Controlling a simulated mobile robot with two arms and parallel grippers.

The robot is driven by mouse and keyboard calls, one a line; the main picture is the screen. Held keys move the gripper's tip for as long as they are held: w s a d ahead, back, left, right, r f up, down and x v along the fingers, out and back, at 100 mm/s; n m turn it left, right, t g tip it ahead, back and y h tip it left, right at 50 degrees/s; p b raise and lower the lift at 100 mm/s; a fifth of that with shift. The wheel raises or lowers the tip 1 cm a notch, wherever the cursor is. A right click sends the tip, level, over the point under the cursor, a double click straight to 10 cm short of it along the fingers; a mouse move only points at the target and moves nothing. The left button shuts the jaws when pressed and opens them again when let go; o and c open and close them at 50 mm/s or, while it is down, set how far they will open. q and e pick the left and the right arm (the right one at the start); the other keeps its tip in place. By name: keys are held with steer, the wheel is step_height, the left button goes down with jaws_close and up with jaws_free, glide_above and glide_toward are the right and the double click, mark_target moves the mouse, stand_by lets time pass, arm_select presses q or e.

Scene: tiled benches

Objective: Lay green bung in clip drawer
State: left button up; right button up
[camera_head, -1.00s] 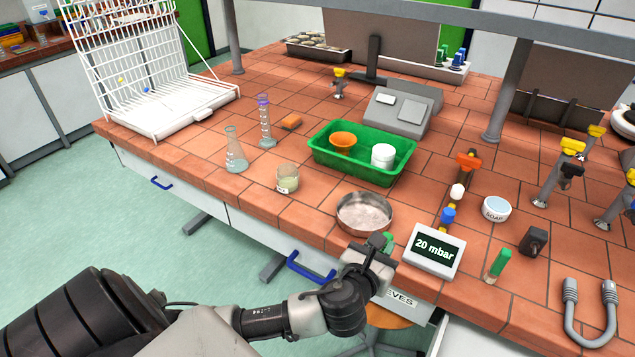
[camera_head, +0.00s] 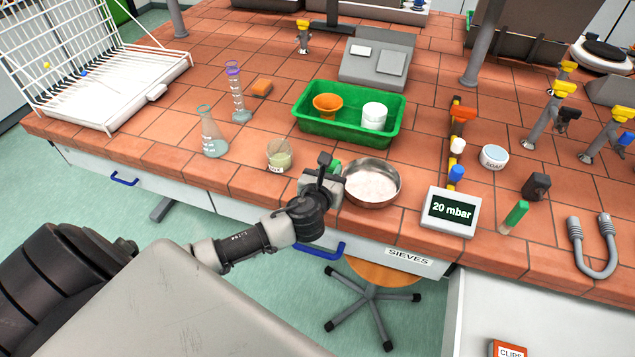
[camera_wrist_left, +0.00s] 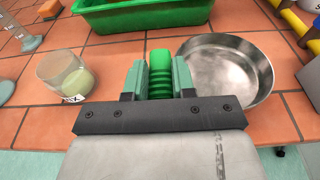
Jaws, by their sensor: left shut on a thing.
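My left gripper (camera_head: 325,178) is shut on the green bung (camera_wrist_left: 160,72), a ribbed plug held between its two jaws. In the head view only a little green of the bung (camera_head: 334,166) shows behind the gripper. The gripper is over the bench's front edge, just left of the round metal pan (camera_head: 372,186). An open white drawer (camera_head: 560,305) shows at the lower right, partly cut off by the picture. A red box marked CLIPS (camera_head: 508,349) is at its lower edge. My right gripper is not in view.
A beaker (camera_head: 280,155), a flask (camera_head: 212,135) and a green tray (camera_head: 350,130) stand near the gripper. Right of the pan are a 20 mbar display (camera_head: 449,212), a green-topped vial (camera_head: 514,217) and a grey hose (camera_head: 594,250). A stool (camera_head: 370,280) stands below the closed SIEVES drawer (camera_head: 408,257).

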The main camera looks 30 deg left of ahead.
arm_select(q)
steer(key=a+f, duration=0.1)
steer(key=s+a+f, duration=0.1)
steer(key=shift+s+a, duration=0.1)
steer(key=shift+a, duration=0.25)
steer(key=shift+f, duration=1.9)
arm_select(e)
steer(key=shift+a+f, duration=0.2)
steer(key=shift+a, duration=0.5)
arm_select(q)
steer(key=shift+f+b, duration=0.1)
steer(key=shift+b, duration=0.2)
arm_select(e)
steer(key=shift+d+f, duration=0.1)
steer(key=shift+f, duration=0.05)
arm_select(q)
steer(key=o, duration=0.9)
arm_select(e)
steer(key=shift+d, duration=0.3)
